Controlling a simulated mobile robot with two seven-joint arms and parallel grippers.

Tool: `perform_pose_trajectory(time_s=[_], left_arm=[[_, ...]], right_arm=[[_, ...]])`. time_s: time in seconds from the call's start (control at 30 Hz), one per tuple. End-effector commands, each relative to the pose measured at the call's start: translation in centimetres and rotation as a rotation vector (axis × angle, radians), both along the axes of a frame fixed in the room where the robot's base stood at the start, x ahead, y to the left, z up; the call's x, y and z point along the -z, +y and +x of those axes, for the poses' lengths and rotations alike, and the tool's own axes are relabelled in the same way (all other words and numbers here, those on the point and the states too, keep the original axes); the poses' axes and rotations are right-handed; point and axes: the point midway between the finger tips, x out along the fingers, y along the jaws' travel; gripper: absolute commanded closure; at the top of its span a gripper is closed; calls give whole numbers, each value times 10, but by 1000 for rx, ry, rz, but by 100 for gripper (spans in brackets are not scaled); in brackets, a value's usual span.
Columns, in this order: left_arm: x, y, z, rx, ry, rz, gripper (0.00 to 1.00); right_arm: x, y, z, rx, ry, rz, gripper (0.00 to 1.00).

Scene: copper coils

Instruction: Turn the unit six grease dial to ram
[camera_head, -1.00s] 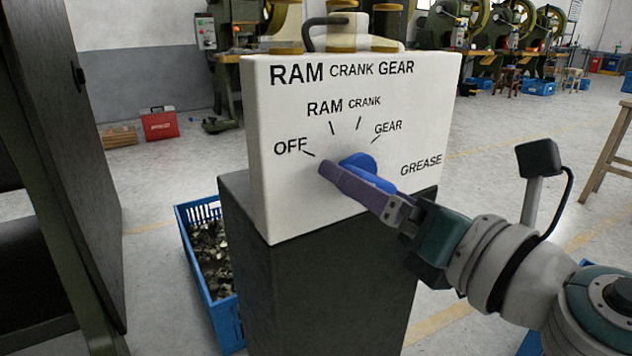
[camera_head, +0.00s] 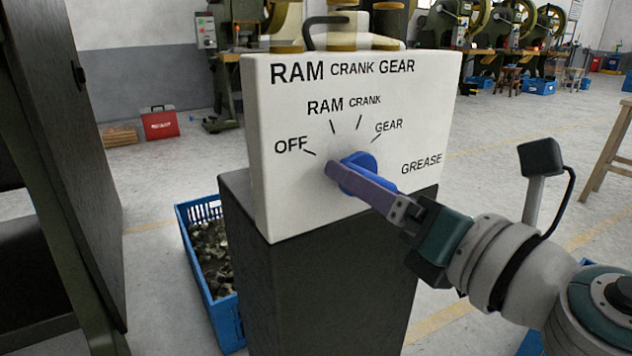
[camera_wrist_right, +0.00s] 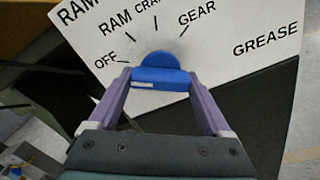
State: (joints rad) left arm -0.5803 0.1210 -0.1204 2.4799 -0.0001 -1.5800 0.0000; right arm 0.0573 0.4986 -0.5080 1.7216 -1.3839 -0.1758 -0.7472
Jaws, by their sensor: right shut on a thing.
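The grease dial is a round blue knob (camera_head: 362,161) with a raised grip bar, on the front of a white panel (camera_head: 300,205). OFF, RAM, CRANK and GEAR marks fan out above it, with GREASE lettered at right. My right gripper (camera_head: 345,174) is shut on the dial. The right wrist view shows its purple fingers on either side of the blue bar (camera_wrist_right: 161,78), below the marks. A small pale label shows on the bar's near face. The near finger hides part of the dial in the head view, and I cannot tell which mark it points to. My left gripper is not in view.
The panel stands on a dark pedestal (camera_head: 320,290). A blue crate of metal scraps (camera_head: 226,325) is on the floor to its left. A dark cabinet (camera_head: 60,150) stands at far left. A red box (camera_head: 160,124) and a wooden stool (camera_head: 610,150) stand farther back.

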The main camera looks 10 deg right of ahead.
Motion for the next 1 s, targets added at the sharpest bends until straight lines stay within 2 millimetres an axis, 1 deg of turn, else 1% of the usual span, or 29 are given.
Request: perform_pose_trajectory(time_s=[0.27, 0.7, 1.0], left_arm=[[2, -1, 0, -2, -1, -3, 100], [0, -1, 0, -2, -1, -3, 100], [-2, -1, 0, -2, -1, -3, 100]], right_arm=[[0, 0, 0, 1, 50, 137, 73], [-2, 2, -1, 1, 165, 458, 73], [-3, 2, -1, 1, 216, 596, 73]])
